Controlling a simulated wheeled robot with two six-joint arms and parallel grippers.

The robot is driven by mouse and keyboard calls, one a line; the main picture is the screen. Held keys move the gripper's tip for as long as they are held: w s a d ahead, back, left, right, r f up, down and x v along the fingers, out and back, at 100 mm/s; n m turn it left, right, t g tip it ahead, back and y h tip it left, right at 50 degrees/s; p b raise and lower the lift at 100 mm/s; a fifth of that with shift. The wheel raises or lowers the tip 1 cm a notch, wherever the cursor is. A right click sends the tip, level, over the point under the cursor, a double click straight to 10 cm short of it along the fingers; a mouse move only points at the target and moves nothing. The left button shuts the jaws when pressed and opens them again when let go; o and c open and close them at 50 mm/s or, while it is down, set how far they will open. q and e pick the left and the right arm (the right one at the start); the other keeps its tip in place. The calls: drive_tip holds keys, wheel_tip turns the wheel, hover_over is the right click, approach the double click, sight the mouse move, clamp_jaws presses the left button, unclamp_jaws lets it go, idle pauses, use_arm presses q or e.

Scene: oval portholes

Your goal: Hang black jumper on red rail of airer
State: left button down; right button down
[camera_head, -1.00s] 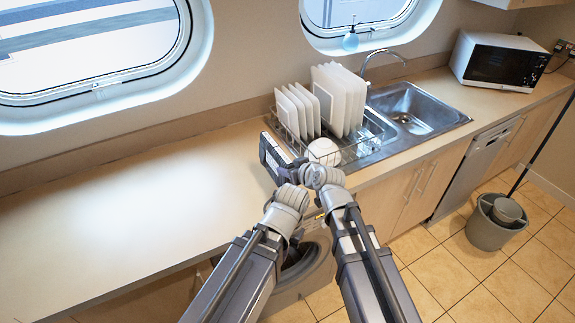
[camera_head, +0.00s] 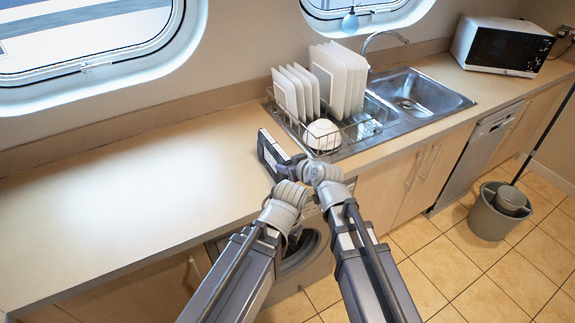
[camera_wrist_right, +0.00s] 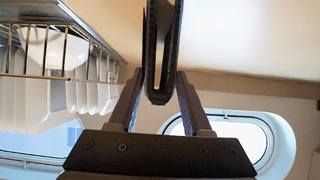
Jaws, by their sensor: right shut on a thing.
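My right gripper (camera_head: 271,152) is held over the front part of the worktop, left of the dish rack. In the right wrist view its fingers (camera_wrist_right: 160,72) are shut on a dark, narrow thing (camera_wrist_right: 159,96). Too little of that thing shows to tell whether it is the black jumper. My left arm comes in low in the head view, and its wrist is close beside the right one; its gripper does not show. No airer or red rail shows in either view.
The dish rack (camera_head: 352,141) holds white plates (camera_head: 340,80) and a white bowl (camera_head: 323,134). It stands beside the sink (camera_head: 408,104). A microwave (camera_head: 500,45) is at the back right. A grey bucket (camera_head: 490,218) stands on the tiled floor. The worktop (camera_head: 120,195) is clear at left.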

drive_tip(key=shift+c, duration=1.3)
unclamp_jaws()
drive_tip(key=shift+s, duration=0.1)
drive_tip(key=p+v, duration=0.4)
drive_tip(key=v, duration=0.3)
drive_tip(key=shift+d, duration=0.2)
drive_tip(key=shift+s+r, duration=0.15)
